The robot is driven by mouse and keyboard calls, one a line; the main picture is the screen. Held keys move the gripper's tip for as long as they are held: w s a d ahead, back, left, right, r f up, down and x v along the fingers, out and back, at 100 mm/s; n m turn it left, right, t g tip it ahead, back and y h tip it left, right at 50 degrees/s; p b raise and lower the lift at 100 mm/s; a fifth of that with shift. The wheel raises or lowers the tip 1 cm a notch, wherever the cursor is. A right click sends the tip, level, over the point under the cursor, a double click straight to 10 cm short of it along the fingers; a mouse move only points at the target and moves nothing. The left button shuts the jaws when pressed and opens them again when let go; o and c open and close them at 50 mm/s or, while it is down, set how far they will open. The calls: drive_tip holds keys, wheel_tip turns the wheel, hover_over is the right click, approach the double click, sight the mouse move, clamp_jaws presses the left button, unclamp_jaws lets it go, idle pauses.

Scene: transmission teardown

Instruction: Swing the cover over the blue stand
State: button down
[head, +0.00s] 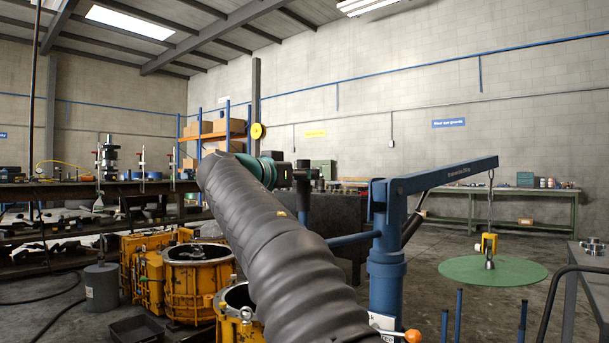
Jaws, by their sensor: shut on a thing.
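A blue jib crane (387,262) stands right of centre, its boom (440,177) reaching right. From the boom tip hangs a line with a yellow hook block (489,243) and a grey fitting below it. That fitting meets the middle of a flat green disc (515,271), perhaps the cover; I cannot tell whether the disc hangs from it. Blue uprights (458,315), perhaps the blue stand, show at the bottom right, nearer me. My gripper (303,205) is beyond my dark arm, at the left end of the crane's blue bar (352,239). Its fingertips are mostly hidden.
Yellow casings (198,278) and a dark tray (137,329) are on the floor at left. A laden dark bench (100,188) stands behind them. A green workbench (505,207) lines the back wall. A grey table (597,262) stands at the right edge. Floor beyond the disc is clear.

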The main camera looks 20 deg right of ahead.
drive_tip(key=shift+f, duration=0.1)
drive_tip(key=c, duration=0.8)
unclamp_jaws()
drive_tip(key=shift+w, duration=0.1)
drive_tip(key=v, duration=1.2)
